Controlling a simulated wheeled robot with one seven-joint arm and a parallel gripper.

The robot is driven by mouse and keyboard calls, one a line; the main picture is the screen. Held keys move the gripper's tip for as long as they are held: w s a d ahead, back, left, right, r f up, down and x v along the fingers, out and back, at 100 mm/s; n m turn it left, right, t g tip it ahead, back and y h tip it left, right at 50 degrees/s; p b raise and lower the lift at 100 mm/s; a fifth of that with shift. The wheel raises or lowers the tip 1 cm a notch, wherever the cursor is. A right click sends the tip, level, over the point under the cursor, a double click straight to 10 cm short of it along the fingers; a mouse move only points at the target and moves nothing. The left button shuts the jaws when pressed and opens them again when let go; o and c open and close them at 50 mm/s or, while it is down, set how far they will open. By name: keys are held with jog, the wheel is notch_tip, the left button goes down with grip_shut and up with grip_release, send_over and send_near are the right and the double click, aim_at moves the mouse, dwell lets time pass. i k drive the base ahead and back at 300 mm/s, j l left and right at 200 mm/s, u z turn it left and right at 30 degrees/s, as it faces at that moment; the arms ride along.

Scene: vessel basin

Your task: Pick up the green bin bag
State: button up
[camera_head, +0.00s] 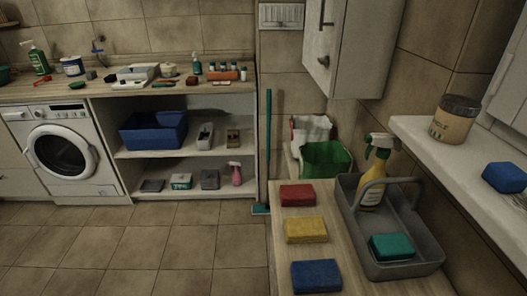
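The green bin bag (324,163) stands past the far end of the wooden counter at the right, just left of the tiled wall. Its top looks open, with a dark inside. The counter and the grey caddy hide its lower part. A white bag (309,130) with a bit of red at its left edge stands right behind it. My gripper is not in view.
The grey caddy (408,254) holds a yellow spray bottle (369,191) and a green sponge (391,246). Red (297,195), yellow (306,229) and blue (316,275) sponges lie left of it. A white cabinet (356,45) hangs above the bags. A broom (268,150) stands left of them. The floor at left is clear.

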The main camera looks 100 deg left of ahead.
aim_at(322, 160)
jog(key=u, duration=2.15)
jog(key=i+j+u, duration=0.15)
jog(key=i+j, duration=0.15)
jog(key=i, duration=0.2)
jog(key=i+j+u, duration=0.1)
jog(key=i, duration=0.4)
jog(key=i+j+u, duration=0.15)
jog(key=i+j, duration=0.15)
jog(key=i, duration=0.2)
jog(key=i+j+u, duration=0.1)
jog(key=i, duration=0.45)
